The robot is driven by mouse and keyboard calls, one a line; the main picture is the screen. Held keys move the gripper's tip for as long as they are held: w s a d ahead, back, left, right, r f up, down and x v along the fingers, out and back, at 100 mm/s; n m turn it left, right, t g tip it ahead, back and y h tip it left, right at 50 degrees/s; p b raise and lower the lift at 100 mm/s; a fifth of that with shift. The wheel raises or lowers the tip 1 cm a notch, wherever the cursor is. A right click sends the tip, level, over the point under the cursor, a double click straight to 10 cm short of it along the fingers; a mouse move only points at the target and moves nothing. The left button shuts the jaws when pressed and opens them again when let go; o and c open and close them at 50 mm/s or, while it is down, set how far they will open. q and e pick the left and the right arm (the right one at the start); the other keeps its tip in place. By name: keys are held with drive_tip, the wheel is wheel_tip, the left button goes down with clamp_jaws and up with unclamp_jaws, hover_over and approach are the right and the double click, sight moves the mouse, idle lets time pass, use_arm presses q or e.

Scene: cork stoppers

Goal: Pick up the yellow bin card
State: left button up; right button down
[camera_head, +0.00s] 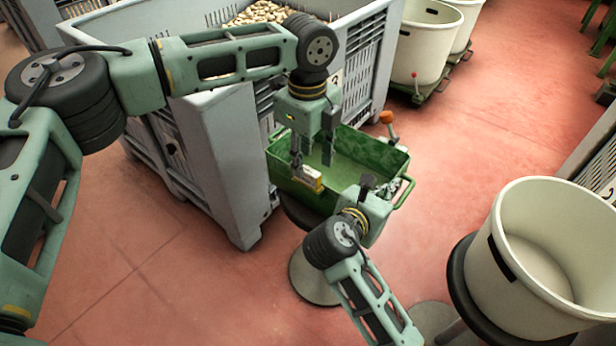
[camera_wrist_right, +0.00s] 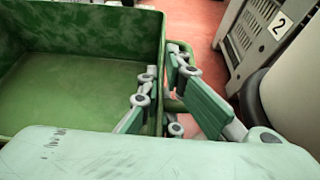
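The yellow bin card (camera_head: 308,179), a small yellow and white piece, shows at the near left side of the green bin (camera_head: 372,150). My left gripper (camera_head: 312,158) points down over the bin with its two fingers apart. The card is just below its left finger; I cannot tell whether they touch. My right gripper (camera_head: 382,190) is at the bin's right end. In the right wrist view, the fingers of my right gripper (camera_wrist_right: 164,72) are apart, with the rim of the green bin (camera_wrist_right: 95,10) between them. The card does not show there.
A large grey crate (camera_head: 222,165) full of corks stands behind and left of the bin. An orange-knobbed lever (camera_head: 387,117) is at the bin's far edge. A cream tub (camera_head: 550,250) stands at right, with more tubs (camera_head: 420,50) behind. Red floor is clear between.

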sight(308, 170)
use_arm(q)
wheel_tip(308, 170, down, 3)
drive_tip(key=shift+w+f, duration=0.1)
drive_tip(key=shift+f, duration=0.1)
clamp_jaws()
idle(0.3)
